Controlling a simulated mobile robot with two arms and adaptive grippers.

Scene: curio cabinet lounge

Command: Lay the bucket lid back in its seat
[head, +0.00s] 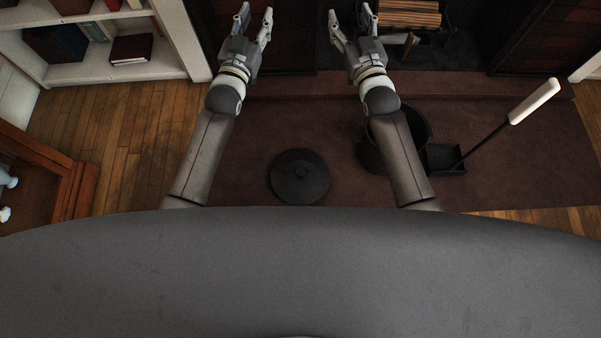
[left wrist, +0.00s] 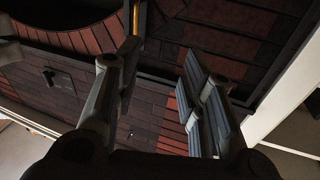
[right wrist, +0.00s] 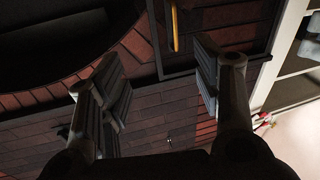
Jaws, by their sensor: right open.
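The round dark bucket lid (head: 300,176) lies flat on the dark red hearth floor in the head view, with a small knob at its middle. The black bucket (head: 418,122) stands to the right of the lid, partly hidden behind my right forearm. What is inside it is too dark to tell. My left gripper (head: 254,20) is open and empty, well beyond the lid. My right gripper (head: 352,22) is open and empty, beyond the bucket. Both wrist views show spread fingers with nothing between them: the left gripper (left wrist: 160,85) and the right gripper (right wrist: 160,85).
A dustpan (head: 445,158) and a white-handled tool (head: 534,101) stand right of the bucket. A log rack (head: 410,14) is at the back. A white bookshelf (head: 165,62) stands at the left, and a wooden piece of furniture (head: 75,190) at the lower left. Carpet around the lid is clear.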

